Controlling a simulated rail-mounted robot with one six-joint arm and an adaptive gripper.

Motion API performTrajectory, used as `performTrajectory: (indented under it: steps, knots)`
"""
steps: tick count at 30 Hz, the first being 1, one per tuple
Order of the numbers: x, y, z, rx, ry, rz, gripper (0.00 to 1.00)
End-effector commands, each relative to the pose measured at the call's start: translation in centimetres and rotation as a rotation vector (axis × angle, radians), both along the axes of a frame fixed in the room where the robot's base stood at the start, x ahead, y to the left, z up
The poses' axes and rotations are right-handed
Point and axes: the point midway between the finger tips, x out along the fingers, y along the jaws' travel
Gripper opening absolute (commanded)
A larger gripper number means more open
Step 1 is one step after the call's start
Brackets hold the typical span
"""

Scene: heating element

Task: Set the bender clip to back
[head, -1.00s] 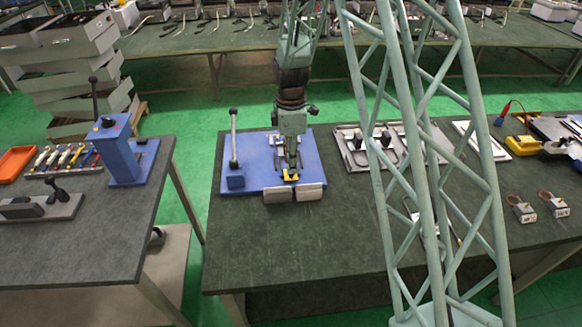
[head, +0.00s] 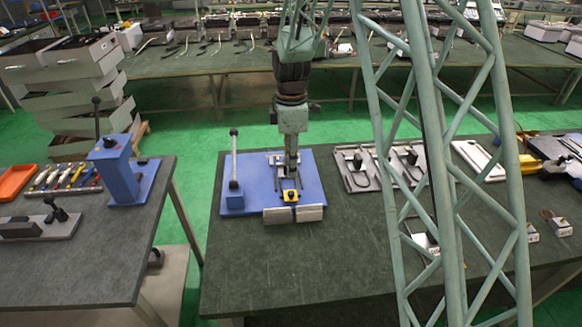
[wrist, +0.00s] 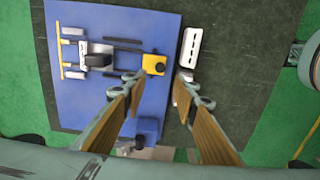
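The bender is a blue plate (head: 262,201) on the middle table, with an upright black-knobbed lever (head: 234,160) at its left. A small yellow block with a dark spot (head: 290,196), possibly the clip, sits near the plate's front edge; it also shows in the wrist view (wrist: 154,64). A white-and-black part with dark rods (wrist: 97,58) lies left of it. My gripper (head: 291,168) points down over the plate, just behind the yellow block in the head view.
A grey tray with dark fixtures (head: 380,166) lies to the right. The table front is clear. A blue press (head: 121,176) stands on the left table.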

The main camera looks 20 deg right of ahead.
Motion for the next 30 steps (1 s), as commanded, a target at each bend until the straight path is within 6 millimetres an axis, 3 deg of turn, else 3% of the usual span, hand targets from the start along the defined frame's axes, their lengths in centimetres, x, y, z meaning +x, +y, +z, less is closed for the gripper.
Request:
performTrajectory:
  steps: [5, 14, 30]
  knots:
    - [0.0, 0.0, 0.0, 0.0, 0.0, 0.0, 0.27]
    - [0.6, -0.1, -0.2, 0.0, 0.015, -0.05, 0.0]
    - [5.3, -0.6, -1.5, -0.027, 0.154, -0.545, 0.0]
